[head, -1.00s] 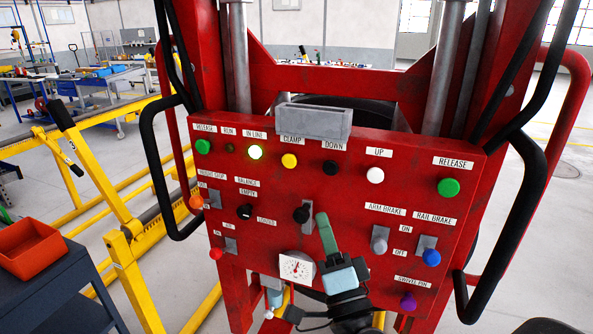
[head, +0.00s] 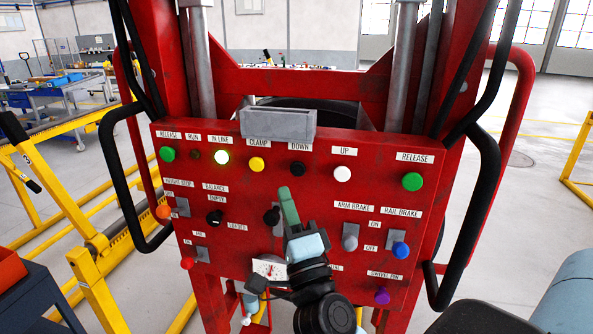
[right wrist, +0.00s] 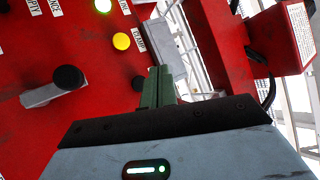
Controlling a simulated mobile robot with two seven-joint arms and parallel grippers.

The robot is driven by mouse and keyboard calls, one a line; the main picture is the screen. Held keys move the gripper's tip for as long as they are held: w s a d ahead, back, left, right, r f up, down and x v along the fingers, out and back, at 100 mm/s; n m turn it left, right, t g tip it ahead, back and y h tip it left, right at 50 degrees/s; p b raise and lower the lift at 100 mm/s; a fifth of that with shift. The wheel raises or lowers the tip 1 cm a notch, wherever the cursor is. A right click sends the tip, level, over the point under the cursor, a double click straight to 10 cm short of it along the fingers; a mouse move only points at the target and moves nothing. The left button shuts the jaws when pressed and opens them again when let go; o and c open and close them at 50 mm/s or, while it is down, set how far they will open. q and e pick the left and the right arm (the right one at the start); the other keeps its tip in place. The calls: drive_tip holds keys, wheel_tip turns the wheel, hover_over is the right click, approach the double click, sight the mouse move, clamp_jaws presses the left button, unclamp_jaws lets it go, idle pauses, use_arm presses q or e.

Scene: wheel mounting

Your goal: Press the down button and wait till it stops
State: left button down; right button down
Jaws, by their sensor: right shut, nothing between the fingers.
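The black down button (head: 297,170) sits in the top row of the red control panel (head: 325,200), under a label reading DOWN. My right gripper (head: 286,192) is shut and empty, its green fingertips just below and left of that button in the head view. In the right wrist view, the gripper's fingers (right wrist: 157,86) point at the panel, and the black button (right wrist: 139,83) shows beside their tips, partly hidden. I cannot tell whether the tips touch the panel. My left gripper is not in view.
Near the down button are the yellow clamp button (head: 257,164) and the white up button (head: 342,174). A lit green in-line lamp (head: 222,157) is at upper left. A grey tray (head: 279,124) sits on the panel's top edge. Black handles (head: 470,215) flank the panel.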

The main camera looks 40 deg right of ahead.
sight(299, 168)
drive_tip(key=w+d, duration=0.4)
drive_tip(key=d, duration=0.1)
drive_tip(key=shift+w+d, duration=0.15)
drive_tip(key=shift+w, duration=0.05)
idle(1.4)
drive_tip(key=shift+w+d, duration=0.1)
idle(0.6)
drive_tip(key=shift+w+d, duration=0.2)
